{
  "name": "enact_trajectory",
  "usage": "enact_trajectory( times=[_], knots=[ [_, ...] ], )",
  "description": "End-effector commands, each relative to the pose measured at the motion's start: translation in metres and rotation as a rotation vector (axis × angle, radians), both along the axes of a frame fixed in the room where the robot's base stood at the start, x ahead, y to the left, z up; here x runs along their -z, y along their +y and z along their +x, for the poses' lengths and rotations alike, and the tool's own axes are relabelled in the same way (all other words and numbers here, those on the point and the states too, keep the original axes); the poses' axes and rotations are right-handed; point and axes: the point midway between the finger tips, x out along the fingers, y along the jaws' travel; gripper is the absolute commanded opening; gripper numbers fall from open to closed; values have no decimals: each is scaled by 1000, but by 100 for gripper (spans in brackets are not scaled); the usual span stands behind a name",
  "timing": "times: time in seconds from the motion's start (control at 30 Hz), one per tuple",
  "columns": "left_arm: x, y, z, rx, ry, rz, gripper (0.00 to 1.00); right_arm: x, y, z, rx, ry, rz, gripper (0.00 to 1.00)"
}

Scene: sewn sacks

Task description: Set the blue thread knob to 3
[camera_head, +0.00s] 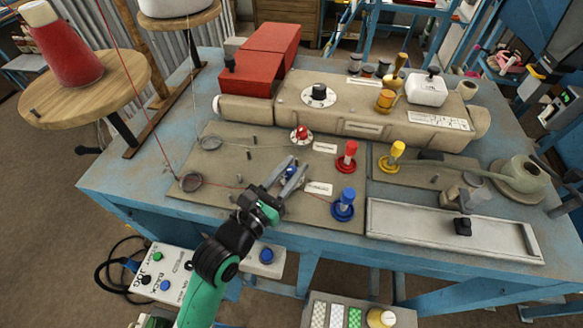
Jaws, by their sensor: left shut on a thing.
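The blue thread knob (291,172) sits on the tan panel (235,165) at the front left of the machine. My left gripper (288,178) reaches in from the lower left and has its fingers on either side of this knob, shut on it. The fingers hide much of the knob and its dial, so I cannot read which number it points to. A small white label (319,188) lies just right of the fingers. My right gripper is not in view.
A red knob on a white dial (302,134) stands just behind. A blue peg (344,204), a red peg (347,156) and a yellow peg (392,155) stand to the right. A red thread runs to a ring (190,181) at left. A white tray (400,225) lies front right.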

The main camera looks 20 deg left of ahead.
Motion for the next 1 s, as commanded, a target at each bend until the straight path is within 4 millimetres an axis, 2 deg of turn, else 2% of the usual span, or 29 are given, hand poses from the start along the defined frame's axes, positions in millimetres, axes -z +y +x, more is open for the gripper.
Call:
enact_trajectory(
  times=[0.03,0.17,0.2,0.47,0.57,0.67,0.9,1.0],
  knots=[
    [2,0,0,0,5,1,34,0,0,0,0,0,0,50],
    [2,0,0,0,4,1,57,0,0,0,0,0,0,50],
    [1,0,0,0,4,1,60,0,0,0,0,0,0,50],
    [1,0,0,0,2,0,60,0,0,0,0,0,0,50],
    [2,1,-7,0,2,0,60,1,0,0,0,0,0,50],
    [3,4,-22,-1,3,0,60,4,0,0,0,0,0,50],
    [3,13,-79,-1,3,-1,60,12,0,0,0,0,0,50],
    [3,16,-98,-2,3,0,60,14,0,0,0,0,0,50]
  ],
)
